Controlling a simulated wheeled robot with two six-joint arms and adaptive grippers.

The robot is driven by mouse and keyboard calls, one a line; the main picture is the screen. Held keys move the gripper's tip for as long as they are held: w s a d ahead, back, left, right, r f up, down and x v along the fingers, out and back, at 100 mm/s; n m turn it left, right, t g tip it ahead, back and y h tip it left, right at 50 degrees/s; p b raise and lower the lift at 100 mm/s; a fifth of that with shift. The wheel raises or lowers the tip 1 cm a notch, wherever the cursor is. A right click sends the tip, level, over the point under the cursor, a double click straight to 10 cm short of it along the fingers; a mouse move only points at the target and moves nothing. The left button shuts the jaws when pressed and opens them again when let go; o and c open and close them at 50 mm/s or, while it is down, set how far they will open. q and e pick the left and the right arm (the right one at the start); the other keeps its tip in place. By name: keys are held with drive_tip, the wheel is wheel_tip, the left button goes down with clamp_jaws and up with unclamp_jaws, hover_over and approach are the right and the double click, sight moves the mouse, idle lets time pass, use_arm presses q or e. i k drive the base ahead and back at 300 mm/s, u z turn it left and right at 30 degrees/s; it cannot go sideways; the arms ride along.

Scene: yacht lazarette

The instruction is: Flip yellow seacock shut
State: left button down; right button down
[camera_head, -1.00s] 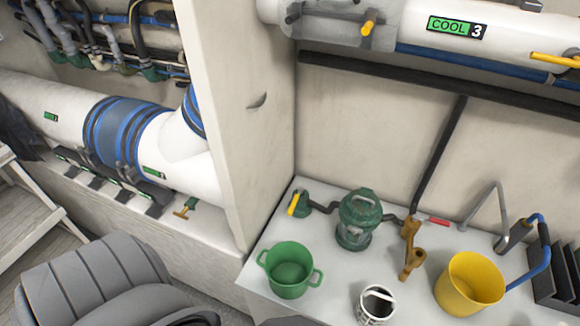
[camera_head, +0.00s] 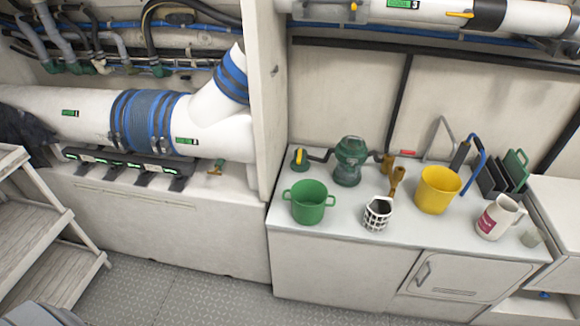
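A green fitting with an upright yellow lever (camera_head: 299,158) stands at the back left of the white counter, beside the partition. It looks like the yellow seacock, and a dark hose runs from it to a green strainer (camera_head: 350,160). Other yellow handles show on the upper white pipe, one at its left part (camera_head: 353,7) and one further right (camera_head: 460,14). A small brass-coloured handle (camera_head: 216,167) sits on the ledge left of the partition. I cannot tell open from shut on any of them. Neither of my grippers is in view.
The counter (camera_head: 335,222) holds a green pot (camera_head: 308,203), a white-and-black basket (camera_head: 377,214), a yellow bucket (camera_head: 437,190) and a white jug (camera_head: 499,217). A white partition (camera_head: 268,100) stands left of it. Wooden steps (camera_head: 50,230) are at left. Grey floor (camera_head: 185,295) is clear.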

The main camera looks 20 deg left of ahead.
sight(300, 147)
drive_tip(key=u, duration=0.8)
drive_tip(key=i, duration=0.4)
